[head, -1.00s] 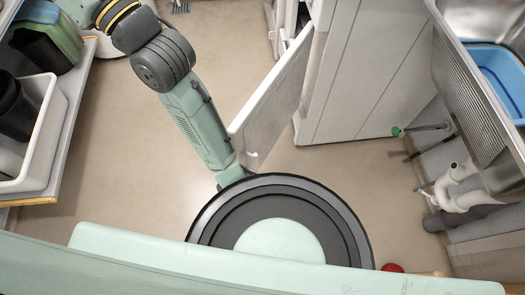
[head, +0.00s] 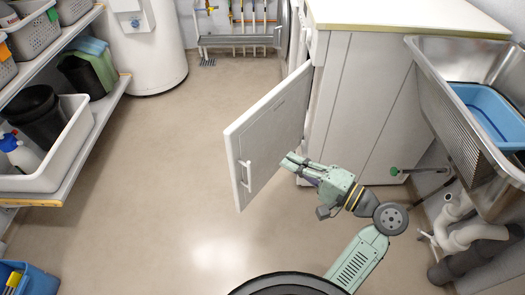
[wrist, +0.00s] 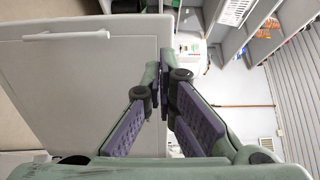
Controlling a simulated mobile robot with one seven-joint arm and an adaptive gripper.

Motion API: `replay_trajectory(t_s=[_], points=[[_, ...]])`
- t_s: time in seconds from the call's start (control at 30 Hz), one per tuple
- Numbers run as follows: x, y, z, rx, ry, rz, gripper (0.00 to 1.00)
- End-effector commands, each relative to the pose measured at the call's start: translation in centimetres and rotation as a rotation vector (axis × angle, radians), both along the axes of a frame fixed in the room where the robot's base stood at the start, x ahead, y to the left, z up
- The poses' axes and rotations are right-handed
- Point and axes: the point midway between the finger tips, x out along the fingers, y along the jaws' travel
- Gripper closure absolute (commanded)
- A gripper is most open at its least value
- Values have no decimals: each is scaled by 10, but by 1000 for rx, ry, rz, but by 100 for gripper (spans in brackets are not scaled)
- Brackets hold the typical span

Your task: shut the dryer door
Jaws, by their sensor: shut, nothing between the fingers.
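The dryer door (head: 268,140) is a flat pale panel, swung wide open from the front of the white dryer (head: 358,105). A white bar handle (head: 245,175) is on its free edge. My gripper (head: 288,164) is shut and empty, by the lower right part of the door, on the side facing the dryer's side wall. In the wrist view the door (wrist: 85,85) fills the left half, with its handle (wrist: 65,36) at the top. The closed fingertips (wrist: 180,45) are close to the door's edge; I cannot tell if they touch it.
A steel sink (head: 440,100) with a blue tub (head: 490,108) and white drain pipes (head: 465,228) stands at the right. Shelves with a white bin (head: 60,150) line the left. A white water heater (head: 145,45) is at the back. The floor left of the door is clear.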

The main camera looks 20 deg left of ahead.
Motion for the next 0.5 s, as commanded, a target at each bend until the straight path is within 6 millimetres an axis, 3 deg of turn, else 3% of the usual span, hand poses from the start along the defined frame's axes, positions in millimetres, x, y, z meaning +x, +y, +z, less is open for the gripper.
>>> replay_trajectory(t_s=[0.17, 0.5], points=[[6, 21, 1, 1, 2, 6, 100], [32, 89, 2, -1, 0, 7, 100]])
